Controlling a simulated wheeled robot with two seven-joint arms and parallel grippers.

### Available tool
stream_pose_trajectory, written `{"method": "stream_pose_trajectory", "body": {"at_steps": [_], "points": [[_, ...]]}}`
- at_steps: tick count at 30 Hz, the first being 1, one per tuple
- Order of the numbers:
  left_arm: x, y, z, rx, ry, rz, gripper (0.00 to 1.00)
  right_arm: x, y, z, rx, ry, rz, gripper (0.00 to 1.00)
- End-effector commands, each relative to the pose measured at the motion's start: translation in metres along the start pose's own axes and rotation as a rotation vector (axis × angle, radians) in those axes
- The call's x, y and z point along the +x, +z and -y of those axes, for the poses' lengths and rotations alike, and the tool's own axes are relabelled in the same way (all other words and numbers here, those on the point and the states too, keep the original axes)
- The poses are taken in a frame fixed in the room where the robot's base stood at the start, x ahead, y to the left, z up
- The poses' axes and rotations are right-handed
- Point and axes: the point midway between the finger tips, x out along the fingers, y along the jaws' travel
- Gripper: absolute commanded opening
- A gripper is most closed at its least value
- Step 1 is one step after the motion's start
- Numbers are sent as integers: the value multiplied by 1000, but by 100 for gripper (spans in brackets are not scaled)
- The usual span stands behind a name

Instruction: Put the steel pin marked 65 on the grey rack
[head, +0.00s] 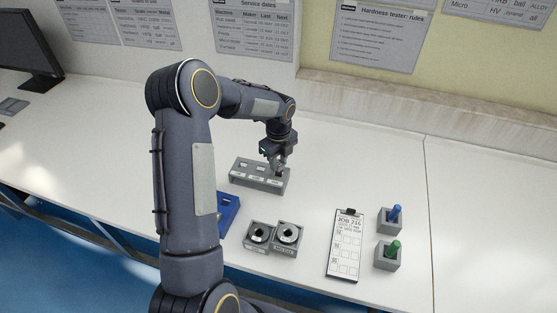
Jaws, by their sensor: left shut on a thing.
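The grey rack (245,182) stands on the white bench in the middle of the picture, with a row of openings and small labels on its front. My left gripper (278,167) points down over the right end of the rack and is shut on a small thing. That thing is mostly hidden by the fingers; it is likely the steel pin, but its marking cannot be read. I cannot tell whether it touches the rack. My right gripper is out of view.
Two grey blocks with round dark centres (258,236) (287,236) stand in front of the rack. A blue tray (229,213) is partly behind my arm. A clipboard (345,250) and blocks with a blue handle (396,213) and a green handle (393,249) are at right.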

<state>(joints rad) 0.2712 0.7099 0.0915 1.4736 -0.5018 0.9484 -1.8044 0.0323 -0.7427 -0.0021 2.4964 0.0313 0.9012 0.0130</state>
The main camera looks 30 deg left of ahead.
Motion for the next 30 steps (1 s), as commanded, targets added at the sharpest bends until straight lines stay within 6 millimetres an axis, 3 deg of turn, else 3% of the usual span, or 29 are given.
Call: {"method": "stream_pose_trajectory", "body": {"at_steps": [24,25,30], "points": [[26,0,0,0,0,0,0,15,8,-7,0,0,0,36],[25,0,0,0,0,0,28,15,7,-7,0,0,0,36],[24,0,0,0,0,0,50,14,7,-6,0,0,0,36]]}}
